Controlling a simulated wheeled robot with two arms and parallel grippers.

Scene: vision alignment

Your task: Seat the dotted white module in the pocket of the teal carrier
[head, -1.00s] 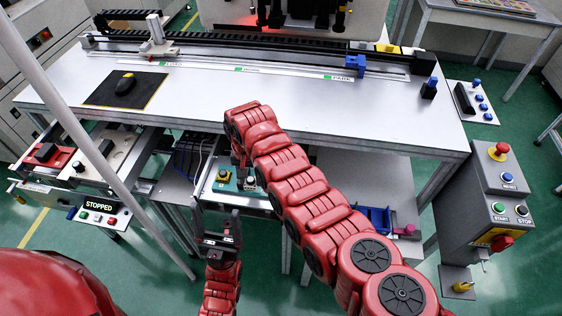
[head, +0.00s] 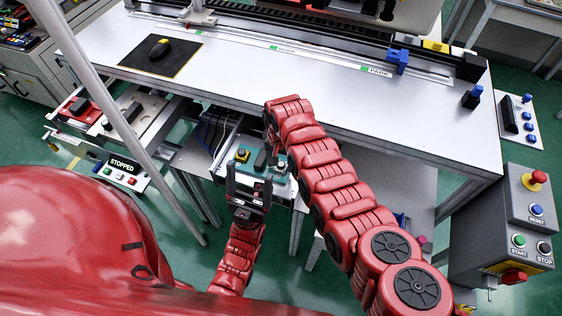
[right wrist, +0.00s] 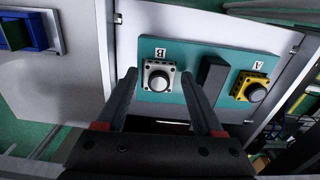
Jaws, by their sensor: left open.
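The teal carrier (right wrist: 211,94) is a flat plate, also in the head view (head: 251,181). In the right wrist view, the white module (right wrist: 158,75) with dark corner dots and a round knob is on the carrier beside the letter B. My right gripper (right wrist: 160,74) is open, its fingers either side of the module in the picture with gaps; I cannot tell their height. In the head view the right arm partly hides that gripper; the white module (head: 281,166) shows beside it. My left gripper (head: 250,178) is open and empty, on the near side of the carrier. The pocket is not clearly distinguishable.
A dark block (right wrist: 213,76) stands between the white module and a yellow module (right wrist: 251,86) beside letter A. A blue holder (right wrist: 24,32) is at left. The white worktable (head: 300,80) overhangs behind the carrier. A control box (head: 510,220) stands right.

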